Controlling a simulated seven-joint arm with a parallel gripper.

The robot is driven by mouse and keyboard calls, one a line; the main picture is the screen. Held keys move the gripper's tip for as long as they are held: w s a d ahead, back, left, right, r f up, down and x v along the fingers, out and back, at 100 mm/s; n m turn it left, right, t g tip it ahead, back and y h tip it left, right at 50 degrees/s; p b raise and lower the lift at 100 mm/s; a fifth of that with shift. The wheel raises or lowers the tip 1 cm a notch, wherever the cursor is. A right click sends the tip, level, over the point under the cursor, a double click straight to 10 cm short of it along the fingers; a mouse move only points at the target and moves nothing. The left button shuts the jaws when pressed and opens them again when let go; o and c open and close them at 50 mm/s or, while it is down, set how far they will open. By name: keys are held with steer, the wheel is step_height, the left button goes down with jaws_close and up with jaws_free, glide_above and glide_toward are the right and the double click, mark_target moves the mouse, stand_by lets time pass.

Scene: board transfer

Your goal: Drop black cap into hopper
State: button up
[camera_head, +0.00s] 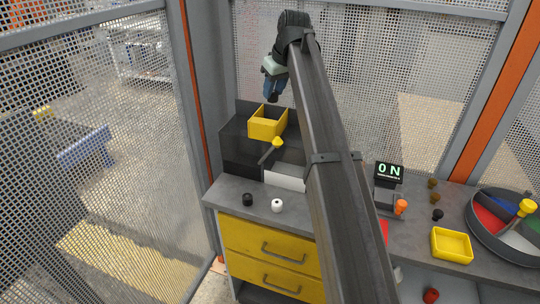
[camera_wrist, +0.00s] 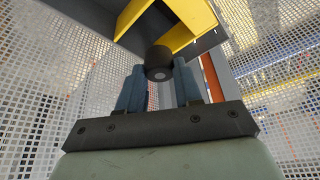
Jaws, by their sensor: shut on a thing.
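In the wrist view, a black cap (camera_wrist: 159,62) sits between the tips of my gripper (camera_wrist: 159,82). The gripper is shut on it. In the head view my gripper (camera_head: 271,97) hangs above the yellow open-topped hopper (camera_head: 268,131) and slightly behind it; the held cap is hard to make out there. The hopper also shows at the top of the wrist view (camera_wrist: 190,18), apart from my fingers. Another black cap (camera_head: 248,199) stands on the grey counter, beside a white cap (camera_head: 277,205).
The hopper sits on a dark machine (camera_head: 243,150) with a yellow ball-topped lever (camera_head: 277,143). At right are an ON display (camera_head: 389,171), a yellow tray (camera_head: 452,245) and a round sectioned bin (camera_head: 475,225). Mesh fencing (camera_head: 345,70) stands close behind.

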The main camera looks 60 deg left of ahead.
mark_target(276, 97)
steer(key=shift+f, duration=2.5)
steer(key=o, duration=1.1)
steer(key=v, duration=1.4)
steer(key=shift+a+f, duration=0.1)
